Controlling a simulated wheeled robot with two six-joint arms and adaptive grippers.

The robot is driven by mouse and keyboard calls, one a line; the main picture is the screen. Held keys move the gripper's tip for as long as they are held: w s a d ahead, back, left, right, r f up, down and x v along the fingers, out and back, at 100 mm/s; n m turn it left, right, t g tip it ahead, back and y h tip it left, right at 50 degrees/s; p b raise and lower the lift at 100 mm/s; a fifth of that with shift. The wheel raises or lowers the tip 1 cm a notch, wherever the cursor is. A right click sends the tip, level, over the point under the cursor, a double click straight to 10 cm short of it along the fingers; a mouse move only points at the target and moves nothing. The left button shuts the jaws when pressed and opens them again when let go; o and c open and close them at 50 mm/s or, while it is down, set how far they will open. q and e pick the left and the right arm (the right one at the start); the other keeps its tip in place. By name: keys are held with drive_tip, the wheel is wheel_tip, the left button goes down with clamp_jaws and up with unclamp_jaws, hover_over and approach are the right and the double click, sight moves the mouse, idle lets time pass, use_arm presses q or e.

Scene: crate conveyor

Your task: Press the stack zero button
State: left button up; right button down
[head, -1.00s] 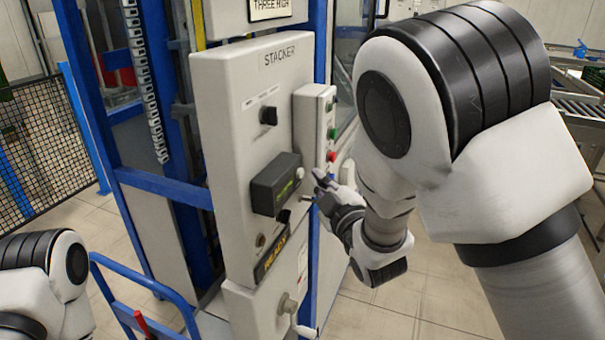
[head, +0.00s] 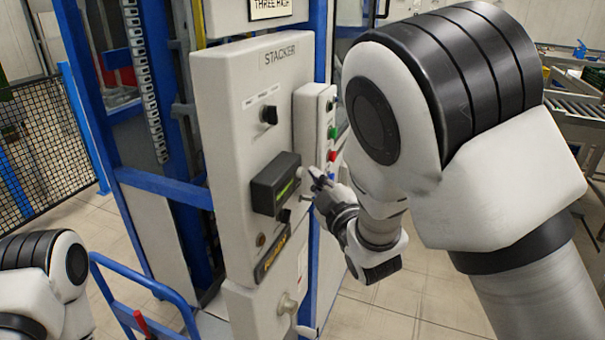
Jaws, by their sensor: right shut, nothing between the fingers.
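The grey stacker panel (head: 225,110) stands in the middle of the head view. A dark box with a lit green display (head: 286,190) sticks out from it, with a small pale round button (head: 299,173) at its right edge. Which control is the stack zero button cannot be read. My right gripper (head: 318,180) is shut and empty. Its fingertips point at the panel, just right of the pale button; whether they touch anything cannot be told. My left gripper is out of view; only part of that arm shows at lower left.
A narrower side box carries a green button (head: 332,133) and a red button (head: 331,156), close above my right gripper. A black selector knob (head: 269,115) sits higher on the panel. A blue cart handle (head: 140,285) and a mesh fence (head: 35,150) are at left.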

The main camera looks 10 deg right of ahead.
drive_tip(key=shift+w+a, duration=0.3)
drive_tip(key=shift+a, duration=0.35)
idle(0.7)
drive_tip(key=shift+f, duration=0.1)
idle(0.4)
drive_tip(key=shift+s+d+b, duration=0.35)
drive_tip(key=shift+s+b, duration=0.15)
drive_tip(key=shift+s, duration=0.2)
drive_tip(key=s+d, duration=0.1)
drive_tip(key=s+d+b, duration=0.1)
drive_tip(key=d, duration=0.2)
drive_tip(key=shift+s+d+b, duration=0.15)
drive_tip(key=shift+s+b, duration=0.25)
